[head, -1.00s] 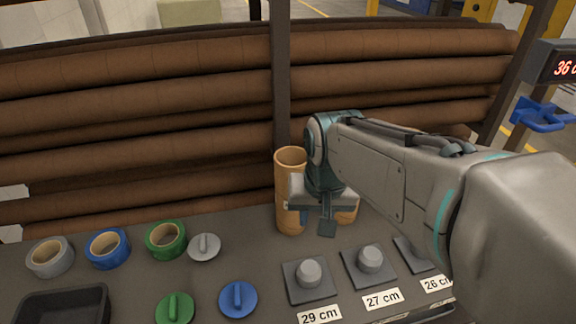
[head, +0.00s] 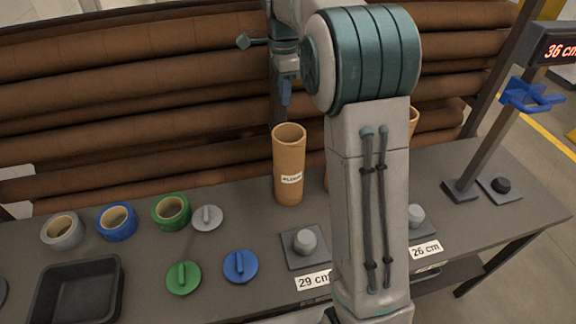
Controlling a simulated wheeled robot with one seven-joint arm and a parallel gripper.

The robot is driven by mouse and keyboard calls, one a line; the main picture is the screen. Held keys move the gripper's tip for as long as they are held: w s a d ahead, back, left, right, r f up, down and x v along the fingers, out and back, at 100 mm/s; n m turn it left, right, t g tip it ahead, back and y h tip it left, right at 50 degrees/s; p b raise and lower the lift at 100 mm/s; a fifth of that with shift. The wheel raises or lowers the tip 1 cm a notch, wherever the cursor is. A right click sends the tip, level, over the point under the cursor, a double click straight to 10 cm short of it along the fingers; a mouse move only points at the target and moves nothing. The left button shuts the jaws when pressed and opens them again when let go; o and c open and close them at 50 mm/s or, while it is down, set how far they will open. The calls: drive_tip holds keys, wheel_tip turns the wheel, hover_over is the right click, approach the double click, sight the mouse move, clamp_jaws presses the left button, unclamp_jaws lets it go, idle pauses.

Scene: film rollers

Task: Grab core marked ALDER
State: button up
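A tan cardboard core (head: 289,168) stands upright on the bench, open end up, left of my arm. It has a small white label whose word is too small to read surely. A second core (head: 414,122) shows only a strip beside the right edge of my arm. My gripper (head: 272,72) is raised above and behind the labelled core, near the dark post, apart from the core. It is small and partly hidden, and its opening is unclear.
Tape rolls (head: 117,222), coloured caps (head: 240,266) and a black tray (head: 80,290) lie at left. Grey pegged bases (head: 305,245) with length cards stand in front. A stand with a 36 cm display (head: 560,52) and blue cradle (head: 530,95) is at right. Brown rolls (head: 130,100) line the back.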

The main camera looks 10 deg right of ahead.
hover_over(285, 131)
wheel_tip(285, 131, down, 7)
drive_tip(key=shift+f+p, duration=1)
drive_tip(key=shift+f, duration=1.95)
clamp_jaws()
drive_tip(key=shift+w, duration=0.1)
